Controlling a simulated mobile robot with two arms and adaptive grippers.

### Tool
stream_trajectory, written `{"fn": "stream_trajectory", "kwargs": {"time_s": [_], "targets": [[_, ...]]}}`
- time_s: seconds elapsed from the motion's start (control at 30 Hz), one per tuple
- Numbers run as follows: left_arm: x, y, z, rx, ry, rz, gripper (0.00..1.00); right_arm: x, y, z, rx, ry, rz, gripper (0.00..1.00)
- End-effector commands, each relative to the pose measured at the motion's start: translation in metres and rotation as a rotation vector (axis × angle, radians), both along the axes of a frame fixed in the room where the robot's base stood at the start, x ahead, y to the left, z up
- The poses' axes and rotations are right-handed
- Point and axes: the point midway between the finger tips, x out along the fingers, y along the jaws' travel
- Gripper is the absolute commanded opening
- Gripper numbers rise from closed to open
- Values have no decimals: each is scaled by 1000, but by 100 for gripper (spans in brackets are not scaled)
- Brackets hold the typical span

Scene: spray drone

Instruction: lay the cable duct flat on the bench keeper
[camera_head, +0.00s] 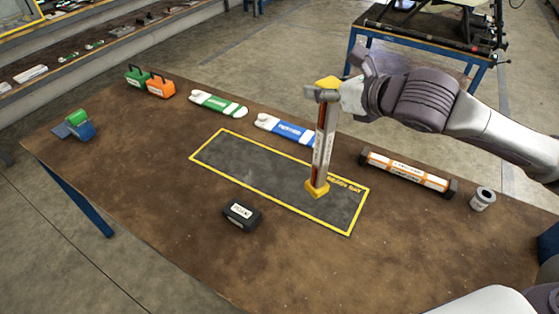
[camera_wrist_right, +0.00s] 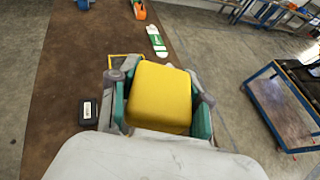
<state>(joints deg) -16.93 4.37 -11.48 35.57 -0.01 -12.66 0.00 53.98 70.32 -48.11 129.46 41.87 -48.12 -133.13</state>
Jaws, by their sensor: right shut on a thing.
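The cable duct (camera_head: 323,145) is a long bar with a red-orange and pale body and yellow end caps. It stands upright, its lower cap over the right part of the bench keeper; I cannot tell whether it touches. The bench keeper (camera_head: 230,155) is a dark grey rectangle with a yellow border and lettering, flat on the brown bench. My right gripper (camera_head: 328,92) is shut on the duct's upper end. In the right wrist view the yellow cap (camera_wrist_right: 160,98) sits between the green-padded fingers. My left gripper is not in view.
A black-capped orange and white bar (camera_head: 408,172) and a grey cylinder (camera_head: 482,199) lie to the right. Blue (camera_head: 286,130) and green (camera_head: 217,104) labelled pieces lie behind the keeper. A black box (camera_head: 242,213) sits in front. The keeper's left part is clear.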

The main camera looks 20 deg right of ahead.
Motion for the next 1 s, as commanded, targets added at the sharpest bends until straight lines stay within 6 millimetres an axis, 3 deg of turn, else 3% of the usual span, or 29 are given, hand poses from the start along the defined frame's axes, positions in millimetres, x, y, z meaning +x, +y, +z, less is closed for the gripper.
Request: {"fn": "stream_trajectory", "kwargs": {"time_s": [0.17,0.43,0.63,0.83,1.0], "targets": [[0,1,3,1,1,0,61,7,6,-1,5,2,13,3],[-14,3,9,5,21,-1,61,43,54,-36,7,4,13,3],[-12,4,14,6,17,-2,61,66,81,-57,4,0,10,3],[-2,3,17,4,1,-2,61,73,89,-70,0,2,7,3],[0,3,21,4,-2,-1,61,72,89,-95,1,5,7,3]]}}
